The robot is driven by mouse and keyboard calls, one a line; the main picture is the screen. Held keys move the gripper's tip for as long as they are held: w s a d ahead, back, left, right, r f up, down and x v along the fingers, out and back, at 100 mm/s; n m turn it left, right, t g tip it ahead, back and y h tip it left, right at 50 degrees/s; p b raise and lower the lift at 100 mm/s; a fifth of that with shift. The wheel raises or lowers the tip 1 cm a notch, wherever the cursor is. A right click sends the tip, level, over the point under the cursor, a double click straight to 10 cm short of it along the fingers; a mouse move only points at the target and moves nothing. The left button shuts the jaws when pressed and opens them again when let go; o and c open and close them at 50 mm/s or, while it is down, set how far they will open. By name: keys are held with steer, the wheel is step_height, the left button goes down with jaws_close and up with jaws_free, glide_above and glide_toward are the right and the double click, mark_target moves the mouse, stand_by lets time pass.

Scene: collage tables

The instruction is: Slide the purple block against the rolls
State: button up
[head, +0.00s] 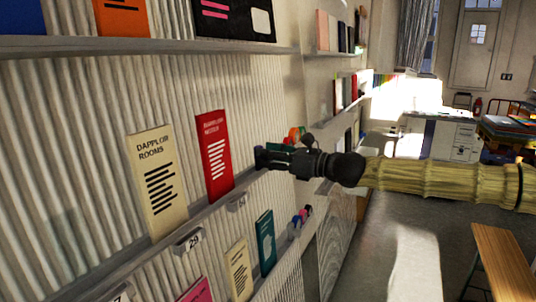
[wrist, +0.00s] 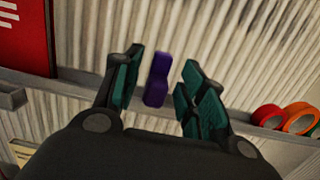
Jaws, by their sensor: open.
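The purple block (wrist: 157,82) stands on the shelf in the wrist view, seen between my open fingers, with a gap to each finger in the picture. I cannot tell how deep it sits between them. My gripper (wrist: 162,62) has teal pads and holds nothing. The rolls, one red (wrist: 267,115) and one orange (wrist: 298,118), are on the same shelf to the right, apart from the block. In the head view my gripper (head: 262,158) is at the shelf, and the orange roll (head: 294,134) shows just behind it.
A red booklet (head: 215,155) stands on the shelf left of my gripper, with a cream booklet (head: 158,180) further left. The shelf ledge (head: 225,200) runs along a corrugated wall. A lower shelf holds more booklets, including a teal one (head: 265,242). A wooden bench (head: 502,262) is at lower right.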

steer(key=shift+w+a, duration=0.1)
steer(key=shift+a, duration=0.1)
jaws_close()
